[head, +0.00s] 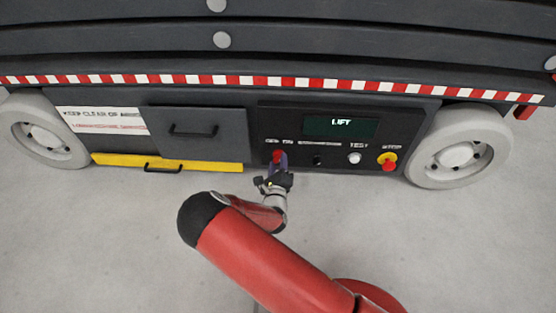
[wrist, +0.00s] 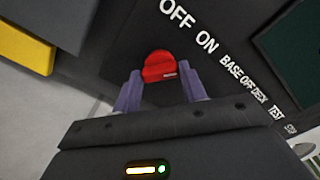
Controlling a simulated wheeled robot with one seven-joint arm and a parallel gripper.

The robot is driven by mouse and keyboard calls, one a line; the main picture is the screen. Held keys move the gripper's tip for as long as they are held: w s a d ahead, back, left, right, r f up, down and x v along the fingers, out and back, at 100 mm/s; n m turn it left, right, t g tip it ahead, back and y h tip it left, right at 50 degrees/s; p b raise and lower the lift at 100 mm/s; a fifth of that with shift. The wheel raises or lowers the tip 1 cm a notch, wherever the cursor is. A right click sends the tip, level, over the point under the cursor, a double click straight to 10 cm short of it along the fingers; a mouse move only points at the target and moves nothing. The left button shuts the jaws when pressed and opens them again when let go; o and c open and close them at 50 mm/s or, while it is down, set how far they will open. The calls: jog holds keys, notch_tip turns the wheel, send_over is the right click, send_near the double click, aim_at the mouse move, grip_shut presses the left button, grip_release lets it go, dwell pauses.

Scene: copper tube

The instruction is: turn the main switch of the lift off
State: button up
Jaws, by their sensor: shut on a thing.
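The red main switch (head: 278,156) is on the lift's dark control panel, just below the white OFF and ON lettering (head: 279,141). In the wrist view the red knob (wrist: 160,65) sits between the two purple-grey fingertips of my gripper (wrist: 160,76), which is shut on it. The OFF and ON words (wrist: 190,26) run slanted above the knob there. A small pale mark shows near the knob's lower right edge. I cannot tell from it which word the knob points to. In the head view my gripper (head: 279,164) reaches the panel from below.
To the right on the panel are a small black selector (head: 317,160), a white test button (head: 354,158) and a red stop button on yellow (head: 388,162). A green LIFT display (head: 340,127) is above. A yellow drawer (head: 205,166) is at left. The floor in front is clear.

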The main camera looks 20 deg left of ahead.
jog(key=n+p, duration=0.2)
jog(key=n, duration=0.1)
jog(key=shift+r+n, duration=0.1)
jog(key=shift+n, duration=0.2)
jog(key=shift+n+p, duration=0.9)
jog(key=shift+n, duration=1.4)
jog(key=o, duration=1)
jog(key=shift+s, duration=0.15)
jog(key=v, duration=0.7)
jog(key=shift+s+d+p, duration=0.15)
jog(key=shift+s+p, duration=0.15)
jog(key=shift+p, duration=0.1)
jog(key=shift+w, duration=0.1)
